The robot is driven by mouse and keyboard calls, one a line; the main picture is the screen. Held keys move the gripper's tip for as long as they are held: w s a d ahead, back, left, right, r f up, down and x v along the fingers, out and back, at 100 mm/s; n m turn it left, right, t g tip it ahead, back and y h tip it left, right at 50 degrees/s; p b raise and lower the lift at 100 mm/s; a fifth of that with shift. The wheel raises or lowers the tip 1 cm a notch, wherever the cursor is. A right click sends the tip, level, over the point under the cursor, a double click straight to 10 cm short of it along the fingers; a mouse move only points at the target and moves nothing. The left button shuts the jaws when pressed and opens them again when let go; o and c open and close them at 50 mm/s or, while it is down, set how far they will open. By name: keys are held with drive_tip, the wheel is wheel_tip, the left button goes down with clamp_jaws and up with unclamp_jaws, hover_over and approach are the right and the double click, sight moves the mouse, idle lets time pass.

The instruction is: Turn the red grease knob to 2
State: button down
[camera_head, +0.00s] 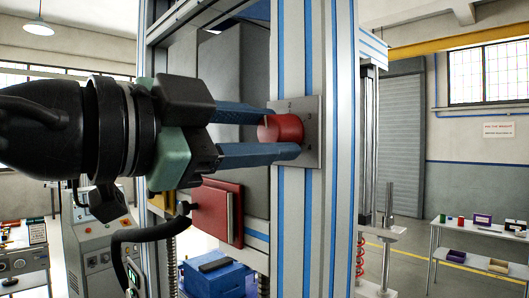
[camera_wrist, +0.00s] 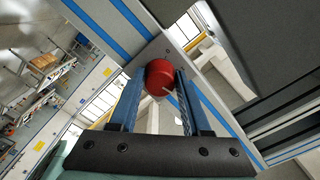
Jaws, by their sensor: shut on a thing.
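The red grease knob (camera_head: 284,129) is a round red knob on a grey metal plate (camera_head: 312,150) fixed to a blue-striped upright post. My gripper (camera_head: 282,131) reaches in from the left, with one blue finger above the knob and one below it in the head view. In the wrist view, the red knob (camera_wrist: 160,76) sits between the tips of the two fingers (camera_wrist: 157,84), and a small pale mark shows near its lower right edge. The gripper is shut on the knob.
The aluminium frame post (camera_head: 340,220) with blue strips stands right behind the knob. A dark red box (camera_head: 212,212) and a blue case (camera_head: 215,278) are below my gripper. A table (camera_head: 480,262) with small items stands at the far right.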

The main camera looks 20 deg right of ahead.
drive_tip(key=shift+m+b, duration=0.5)
drive_tip(key=shift+m, duration=0.7)
drive_tip(key=shift+c, duration=1.8)
unclamp_jaws()
drive_tip(key=b+v, duration=0.4)
drive_tip(key=v, duration=0.9)
